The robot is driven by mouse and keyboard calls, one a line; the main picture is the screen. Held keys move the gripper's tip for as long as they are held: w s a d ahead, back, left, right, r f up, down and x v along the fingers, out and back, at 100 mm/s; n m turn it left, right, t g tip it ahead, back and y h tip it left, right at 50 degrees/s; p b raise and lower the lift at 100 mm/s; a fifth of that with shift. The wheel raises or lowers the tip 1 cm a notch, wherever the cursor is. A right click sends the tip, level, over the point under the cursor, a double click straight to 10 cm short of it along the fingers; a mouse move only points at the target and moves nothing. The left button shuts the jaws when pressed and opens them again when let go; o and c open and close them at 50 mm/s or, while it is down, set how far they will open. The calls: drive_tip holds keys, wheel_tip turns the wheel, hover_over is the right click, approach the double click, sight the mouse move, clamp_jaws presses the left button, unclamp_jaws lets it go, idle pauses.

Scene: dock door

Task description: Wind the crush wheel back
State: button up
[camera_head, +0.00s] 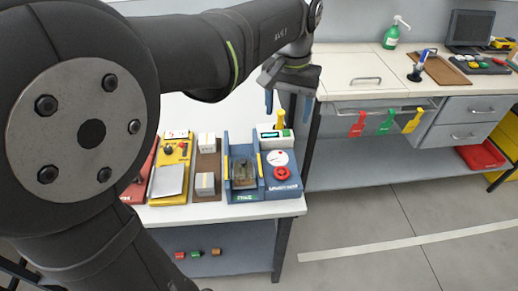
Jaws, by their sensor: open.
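A small red wheel (282,173) sits on the front of a blue unit (291,185) at the right end of the white bench. It is the only wheel-like part I can make out, with a round white dial (277,157) just above it. To its left, a blue frame (231,182) holds a brownish, see-through piece (243,174). My gripper (288,112) is open and empty, with its blue fingers pointing down. In the picture it is above the wheel, near an upright yellow handle (280,120), and is apart from the wheel. I cannot tell its exact height.
A white display box (269,140) stands behind the dial. Left of the frame are white boxes (205,182) and a yellow panel (165,184).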

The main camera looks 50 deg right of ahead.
sight(282, 172)
wheel_tip(282, 172, down, 21)
drive_tip(key=m, duration=0.5)
drive_tip(key=shift+s+a, duration=0.15)
drive_tip(key=shift+c, duration=0.3)
drive_tip(key=c, duration=0.9)
